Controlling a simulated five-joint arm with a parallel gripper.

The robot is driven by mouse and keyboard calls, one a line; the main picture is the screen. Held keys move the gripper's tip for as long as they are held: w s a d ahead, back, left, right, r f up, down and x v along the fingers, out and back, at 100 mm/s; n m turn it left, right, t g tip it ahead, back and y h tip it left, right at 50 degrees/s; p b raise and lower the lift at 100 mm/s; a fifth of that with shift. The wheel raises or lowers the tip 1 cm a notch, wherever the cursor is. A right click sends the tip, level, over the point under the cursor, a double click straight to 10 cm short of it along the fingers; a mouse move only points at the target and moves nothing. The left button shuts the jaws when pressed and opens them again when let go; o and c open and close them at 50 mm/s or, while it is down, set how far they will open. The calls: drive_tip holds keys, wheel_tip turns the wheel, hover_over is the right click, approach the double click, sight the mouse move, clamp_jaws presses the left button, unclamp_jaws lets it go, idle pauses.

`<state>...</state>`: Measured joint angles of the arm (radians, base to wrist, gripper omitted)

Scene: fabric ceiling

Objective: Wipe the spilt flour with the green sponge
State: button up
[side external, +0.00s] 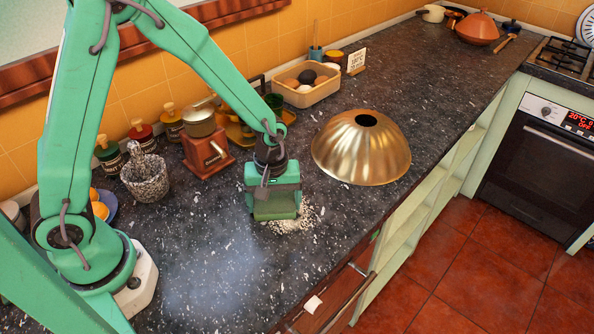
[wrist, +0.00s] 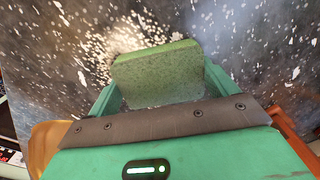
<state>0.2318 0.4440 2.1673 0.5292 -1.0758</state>
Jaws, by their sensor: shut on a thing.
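The green sponge (wrist: 158,75) is between the fingers of my gripper (wrist: 155,90) in the wrist view, and the fingers are shut on it. In the side view my gripper (side external: 276,202) points down at the counter, with the sponge (side external: 276,209) low between its fingers. The spilt flour (side external: 292,222) is a pale speckled patch on the dark counter, around and just right of the sponge. In the wrist view the flour (wrist: 125,42) lies beside the sponge's upper left edge. The sponge hides part of it. I cannot tell whether the sponge touches the counter.
A brass dome (side external: 361,148) stands close to the right of my gripper. A coffee grinder (side external: 207,150), a stone mortar (side external: 145,177) and a tray of eggs (side external: 306,88) stand toward the wall. The counter's front edge and an open drawer (side external: 325,300) are at the lower right.

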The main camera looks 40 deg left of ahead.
sight(291, 194)
drive_tip(key=shift+d, duration=3.5)
drive_tip(key=shift+d+f, duration=0.15)
drive_tip(key=shift+d, duration=1.35)
drive_tip(key=shift+w+r, duration=0.2)
drive_tip(key=shift+w, duration=0.5)
drive_tip(key=shift+w+f, duration=0.15)
drive_tip(key=shift+w, duration=0.2)
drive_tip(key=shift+s+a, duration=0.1)
drive_tip(key=shift+a, duration=6.8)
drive_tip(key=shift+w+d, duration=0.1)
drive_tip(key=shift+w, duration=1.05)
drive_tip(key=d, duration=0.4)
drive_tip(key=shift+s+d+f, duration=0.1)
drive_tip(key=shift+d, duration=0.3)
drive_tip(key=shift+d+r, duration=0.2)
drive_tip(key=shift+d, duration=0.55)
drive_tip(key=shift+d+f, duration=0.15)
drive_tip(key=shift+d, duration=3.6)
wheel_tip(291, 194, up, 8)
